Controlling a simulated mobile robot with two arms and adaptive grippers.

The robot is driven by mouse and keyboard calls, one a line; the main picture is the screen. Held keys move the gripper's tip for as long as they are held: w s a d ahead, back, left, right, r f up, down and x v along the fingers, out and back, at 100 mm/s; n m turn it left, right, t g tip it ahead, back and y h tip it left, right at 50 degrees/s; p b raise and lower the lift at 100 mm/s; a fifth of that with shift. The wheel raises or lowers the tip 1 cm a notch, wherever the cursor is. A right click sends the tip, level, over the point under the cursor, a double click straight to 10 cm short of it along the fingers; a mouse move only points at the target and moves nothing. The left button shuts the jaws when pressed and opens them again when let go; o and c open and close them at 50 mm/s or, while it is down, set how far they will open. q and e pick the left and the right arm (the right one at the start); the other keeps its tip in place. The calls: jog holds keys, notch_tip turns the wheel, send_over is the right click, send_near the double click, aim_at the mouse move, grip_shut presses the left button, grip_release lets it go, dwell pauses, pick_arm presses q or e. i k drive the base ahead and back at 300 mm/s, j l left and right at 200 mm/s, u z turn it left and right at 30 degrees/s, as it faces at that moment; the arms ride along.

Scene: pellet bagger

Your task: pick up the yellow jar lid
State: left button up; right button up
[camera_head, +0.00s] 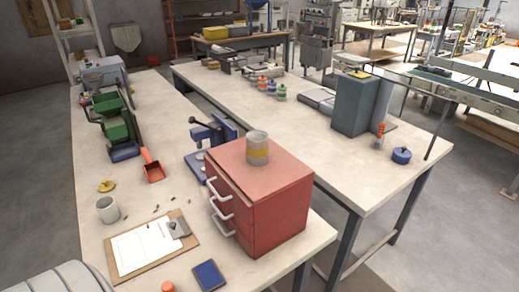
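The yellow jar lid (106,186) lies on the near workbench (75,190) at the left, with a small knob-like bump on top. An open grey jar (108,211) stands upright just below it in the picture, apart from the lid. Neither of my grippers shows in the head view, so I cannot see whether they are open or shut.
An orange scoop (153,167) lies right of the lid. A green machine (114,122) stands behind. A clipboard (146,243), small pellets and a red drawer cabinet (272,200) with a canister (257,149) on top are nearer. Left of the lid is bare.

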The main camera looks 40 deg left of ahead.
aim_at(106, 186)
jog(key=u, duration=2.35)
jog(key=k+j, duration=0.1)
jog(key=j, duration=0.4)
jog(key=i+j, duration=0.1)
jog(key=j, duration=1.1)
jog(key=i+j, duration=0.15)
jog(key=j, duration=0.5)
jog(key=i+z, duration=0.05)
